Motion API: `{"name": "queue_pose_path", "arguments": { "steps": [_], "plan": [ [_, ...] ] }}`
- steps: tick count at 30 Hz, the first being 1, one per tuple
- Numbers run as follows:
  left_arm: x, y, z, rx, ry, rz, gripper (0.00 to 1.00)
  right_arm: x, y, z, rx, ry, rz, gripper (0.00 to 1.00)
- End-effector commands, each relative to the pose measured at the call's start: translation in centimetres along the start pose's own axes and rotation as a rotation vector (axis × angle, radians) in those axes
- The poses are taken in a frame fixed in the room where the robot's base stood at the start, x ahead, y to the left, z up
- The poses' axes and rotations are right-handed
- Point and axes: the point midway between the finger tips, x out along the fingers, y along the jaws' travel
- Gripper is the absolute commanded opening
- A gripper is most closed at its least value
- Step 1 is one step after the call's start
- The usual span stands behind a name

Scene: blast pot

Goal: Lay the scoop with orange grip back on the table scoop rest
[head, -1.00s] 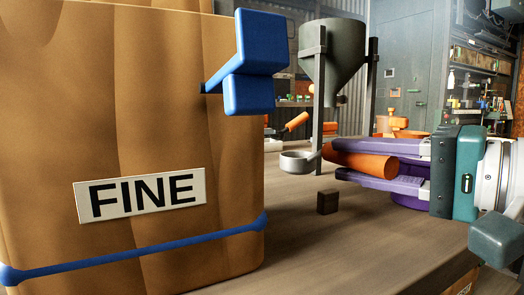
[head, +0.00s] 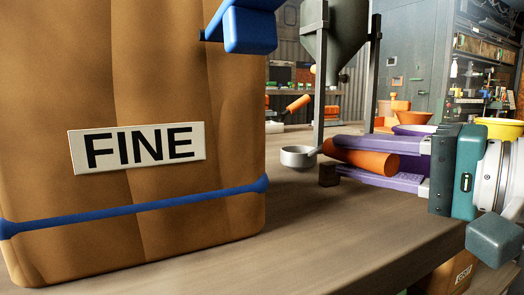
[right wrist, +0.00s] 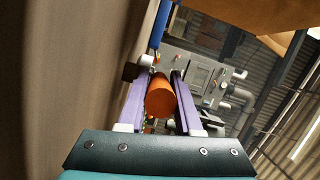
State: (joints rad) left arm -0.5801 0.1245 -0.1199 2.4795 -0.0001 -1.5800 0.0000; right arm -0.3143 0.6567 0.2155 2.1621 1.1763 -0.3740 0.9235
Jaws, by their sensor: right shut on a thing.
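The scoop has a small grey metal cup (head: 297,157) and a thick orange grip (head: 362,161). My right gripper (head: 338,160) is shut on the orange grip, with its purple fingers above and below it, and the cup juts out to the left. In the right wrist view the orange grip (right wrist: 160,98) lies between the fingers. A small dark brown block (head: 328,175), perhaps the scoop rest, is on the table just below the scoop, by the lower fingertip. It also shows in the right wrist view (right wrist: 130,72). I cannot tell whether scoop and block touch. My left gripper is not in view.
A large brown sack labelled FINE (head: 140,230) with a blue band fills the left. A grey hopper (head: 336,40) on posts stands behind the scoop. The wooden table (head: 300,235) is bare in front. A yellow bowl (head: 500,128) is at the back right.

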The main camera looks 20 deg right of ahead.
Motion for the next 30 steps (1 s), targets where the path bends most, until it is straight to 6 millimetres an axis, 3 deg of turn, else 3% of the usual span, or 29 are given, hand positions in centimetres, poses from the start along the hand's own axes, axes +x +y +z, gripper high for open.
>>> {"name": "queue_pose_path", "arguments": {
  "steps": [23, 24, 30],
  "plan": [
    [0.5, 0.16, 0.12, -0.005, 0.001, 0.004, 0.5, 0.05, 0.75, 0.15, -0.001, 0.0, 0.0, 0.0],
    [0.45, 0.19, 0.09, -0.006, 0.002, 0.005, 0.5, 0.05, 0.69, 0.14, -0.001, 0.0, 0.0, 0.36],
    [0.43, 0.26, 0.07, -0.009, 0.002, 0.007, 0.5, 0.05, 0.68, 0.14, -0.001, 0.0, 0.0, 0.59]
  ]
}}
